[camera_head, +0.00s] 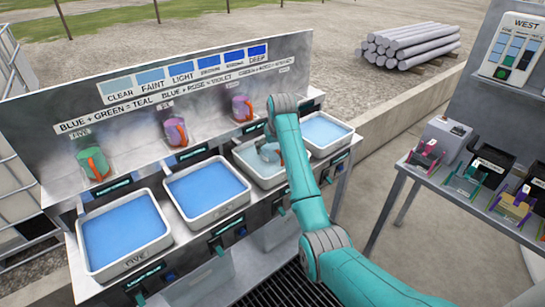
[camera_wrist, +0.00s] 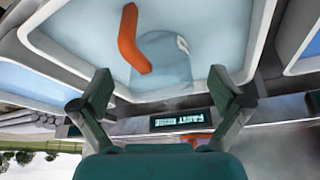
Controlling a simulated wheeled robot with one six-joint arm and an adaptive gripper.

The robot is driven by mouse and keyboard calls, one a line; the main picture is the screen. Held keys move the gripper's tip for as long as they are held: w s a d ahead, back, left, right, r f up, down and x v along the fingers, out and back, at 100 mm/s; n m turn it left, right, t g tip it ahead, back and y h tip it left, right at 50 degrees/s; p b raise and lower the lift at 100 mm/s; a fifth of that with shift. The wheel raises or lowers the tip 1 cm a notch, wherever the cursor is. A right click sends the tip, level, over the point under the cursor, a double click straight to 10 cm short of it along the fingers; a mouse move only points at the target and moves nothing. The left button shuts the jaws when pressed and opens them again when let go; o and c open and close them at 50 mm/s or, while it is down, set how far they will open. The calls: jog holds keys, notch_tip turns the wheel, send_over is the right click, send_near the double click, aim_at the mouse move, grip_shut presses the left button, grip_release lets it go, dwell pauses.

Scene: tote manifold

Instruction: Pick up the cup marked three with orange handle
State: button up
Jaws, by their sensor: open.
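A pale blue, see-through-looking cup (camera_wrist: 165,68) with an orange handle (camera_wrist: 130,42) is in a white tray of pale blue liquid in the wrist view. A small white mark shows on the cup; I cannot read its number. In the head view the cup (camera_head: 270,152) is in the third tray (camera_head: 240,170), partly hidden by my arm. My gripper (camera_wrist: 162,92) is open, its two fingers apart, with the cup beyond and between them. Nothing is between the fingertips. In the head view my gripper (camera_head: 266,136) is close to the cup.
A green cup (camera_head: 87,157) and two purple cups (camera_head: 172,133) (camera_head: 240,112), with orange handles, stand on the shelf behind the trays. Other liquid-filled trays (camera_head: 83,235) (camera_head: 168,192) (camera_head: 345,143) flank this one. A side table (camera_head: 460,190) with devices stands at right.

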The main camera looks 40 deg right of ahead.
aim_at(272, 152)
jog(key=x, duration=0.4)
jog(key=shift+w, duration=0.15)
jog(key=c, duration=1.4)
jog(key=shift+o, duration=0.2)
